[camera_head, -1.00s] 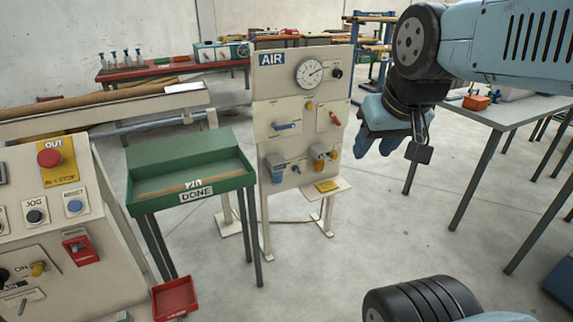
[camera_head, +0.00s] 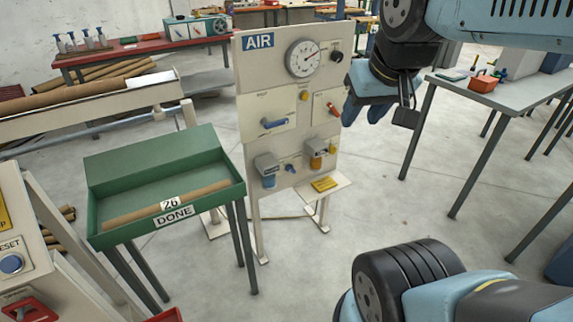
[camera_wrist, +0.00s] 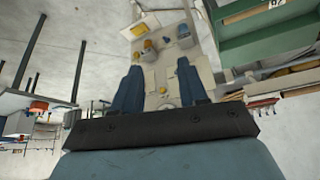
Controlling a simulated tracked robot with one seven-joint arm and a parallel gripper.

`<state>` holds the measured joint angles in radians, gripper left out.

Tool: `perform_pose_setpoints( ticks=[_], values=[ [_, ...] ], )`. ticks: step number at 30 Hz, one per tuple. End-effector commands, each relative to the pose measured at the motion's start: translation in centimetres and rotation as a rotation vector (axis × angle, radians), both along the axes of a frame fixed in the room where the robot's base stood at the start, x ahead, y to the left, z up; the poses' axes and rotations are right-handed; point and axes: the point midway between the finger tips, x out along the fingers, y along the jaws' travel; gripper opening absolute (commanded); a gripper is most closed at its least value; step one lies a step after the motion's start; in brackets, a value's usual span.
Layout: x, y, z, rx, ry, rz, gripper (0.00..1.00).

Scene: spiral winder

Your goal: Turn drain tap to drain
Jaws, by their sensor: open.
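The cream AIR panel (camera_head: 254,100) stands upright mid-view in the head view. I cannot tell for sure that this is the drain tap. In the wrist view, the panel (camera_wrist: 172,75) appears upside down beyond and between my open fingers (camera_wrist: 160,64).
A green DONE tray (camera_head: 105,205) on legs stands left of the panel, holding a tube. A small shelf (camera_head: 338,180) with a yellow card juts from the panel's lower right. A grey table (camera_head: 500,97) is at right. Floor before the panel is clear.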

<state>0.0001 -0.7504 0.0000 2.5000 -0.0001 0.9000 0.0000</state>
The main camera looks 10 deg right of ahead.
Motion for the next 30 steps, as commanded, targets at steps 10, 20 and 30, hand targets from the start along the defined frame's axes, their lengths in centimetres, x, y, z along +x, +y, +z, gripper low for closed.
perform_pose_setpoints(
  ticks=[10, 20, 30],
  values=[
    [1.9, -0.3, -0.1, -0.024, -0.014, 0.015, 0.43],
    [12.5, -2.1, -1.7, -0.165, -0.108, 0.125, 0.43],
    [23.4, -4.0, -5.7, -0.304, -0.214, 0.281, 0.43]
  ],
)
